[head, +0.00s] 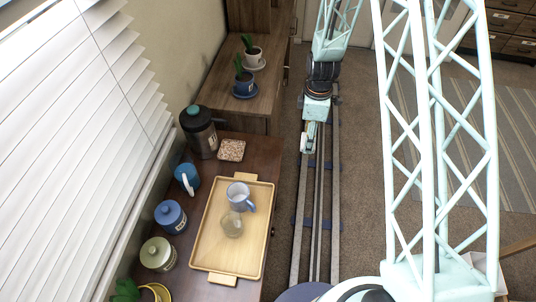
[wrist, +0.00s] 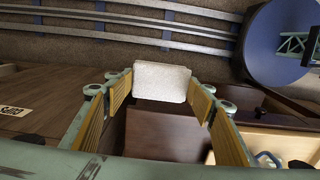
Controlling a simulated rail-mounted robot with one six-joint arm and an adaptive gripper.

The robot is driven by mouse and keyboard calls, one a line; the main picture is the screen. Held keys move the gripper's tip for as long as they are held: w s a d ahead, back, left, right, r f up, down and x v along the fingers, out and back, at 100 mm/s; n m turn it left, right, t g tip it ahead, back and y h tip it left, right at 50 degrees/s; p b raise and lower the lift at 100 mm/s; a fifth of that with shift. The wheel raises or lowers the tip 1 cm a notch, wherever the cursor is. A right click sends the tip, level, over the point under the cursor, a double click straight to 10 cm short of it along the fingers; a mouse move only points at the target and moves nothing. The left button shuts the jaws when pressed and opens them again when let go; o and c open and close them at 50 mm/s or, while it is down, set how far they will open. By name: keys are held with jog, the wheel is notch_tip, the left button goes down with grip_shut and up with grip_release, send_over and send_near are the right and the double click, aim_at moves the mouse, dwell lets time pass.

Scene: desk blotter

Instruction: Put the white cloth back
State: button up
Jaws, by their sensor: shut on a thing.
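The white cloth (wrist: 162,82) shows in the wrist view as a pale, rounded rectangle between the tips of my gripper's yellow-padded fingers. My gripper (wrist: 160,88) is shut on it, with the fingers still well apart around its width. In the head view my gripper (head: 308,142) hangs over the floor rails, right of the dark brown desk (head: 262,150). A small whitish patch shows there, too small to tell cloth from gripper. The wrist view shows the desk's dark brown surface (wrist: 160,135) beyond and below the cloth.
A wooden tray (head: 205,245) holds a mug (head: 239,195) and a clear glass (head: 231,224). Left of it stand a blue jar (head: 171,217), a green jar (head: 158,254) and a blue pitcher (head: 187,178). A dark pot (head: 198,132) and patterned square (head: 232,150) sit behind. Potted plants (head: 245,85) stand farther back.

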jog(key=a, duration=0.5)
jog(key=a+f, duration=0.1)
jog(key=a, duration=0.4)
jog(key=a+b, duration=0.1)
jog(key=a, duration=0.5)
jog(key=shift+s+f, duration=0.25)
jog(key=shift+f+b, duration=0.4)
jog(key=shift+f, duration=1.35)
jog(key=shift+f, duration=0.15)
jog(key=o, duration=0.8)
jog(key=shift+r+p, duration=0.85)
jog(key=shift+r, duration=5.35)
jog(key=shift+r, duration=0.1)
